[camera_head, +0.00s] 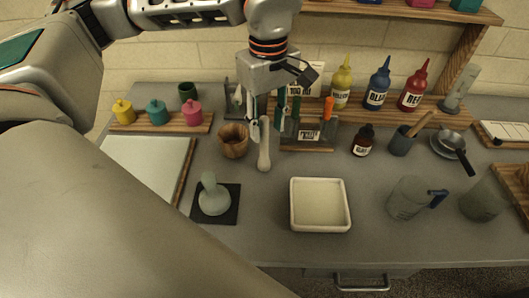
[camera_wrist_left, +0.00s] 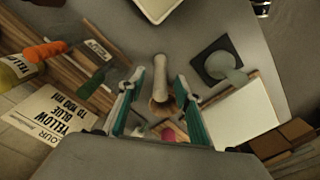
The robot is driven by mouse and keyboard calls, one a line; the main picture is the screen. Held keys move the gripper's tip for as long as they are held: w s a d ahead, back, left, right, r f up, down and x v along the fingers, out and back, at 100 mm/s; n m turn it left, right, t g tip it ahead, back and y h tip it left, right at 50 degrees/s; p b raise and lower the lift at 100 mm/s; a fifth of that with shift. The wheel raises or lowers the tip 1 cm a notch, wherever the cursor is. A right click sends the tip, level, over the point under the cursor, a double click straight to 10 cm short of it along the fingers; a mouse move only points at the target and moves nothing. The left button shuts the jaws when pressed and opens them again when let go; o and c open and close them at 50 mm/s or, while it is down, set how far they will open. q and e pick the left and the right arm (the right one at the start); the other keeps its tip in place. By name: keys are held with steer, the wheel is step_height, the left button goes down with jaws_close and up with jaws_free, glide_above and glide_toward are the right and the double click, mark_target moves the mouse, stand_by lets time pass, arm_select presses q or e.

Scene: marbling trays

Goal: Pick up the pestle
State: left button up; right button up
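The pestle (camera_head: 264,157) is pale grey, with its thicker end toward the front of the grey table, just right of the wooden mortar (camera_head: 233,142). My left gripper (camera_head: 265,124) points down over the pestle's back end. In the left wrist view the pestle (camera_wrist_left: 160,75) shows between the two spread fingers (camera_wrist_left: 159,82), with a gap on each side. The gripper looks open. The mortar (camera_wrist_left: 158,108) is partly hidden behind the pestle there. Whether the pestle's narrow end touches anything is hidden. My right gripper is not in view.
A grey muller (camera_head: 213,200) stands on a black mat (camera_head: 230,216) at the front left. A cream tray (camera_head: 320,228) lies front right of the pestle. A wooden rack with an orange-handled tool (camera_head: 328,107) stands close behind to the right. Small paint pots (camera_head: 158,115) stand at the back left.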

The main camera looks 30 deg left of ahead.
mark_target(264, 142)
arm_select(q)
steer(key=f, duration=0.3)
steer(key=a+f, duration=0.1)
steer(key=f, duration=0.1)
steer(key=shift+f, duration=0.65)
jaws_close()
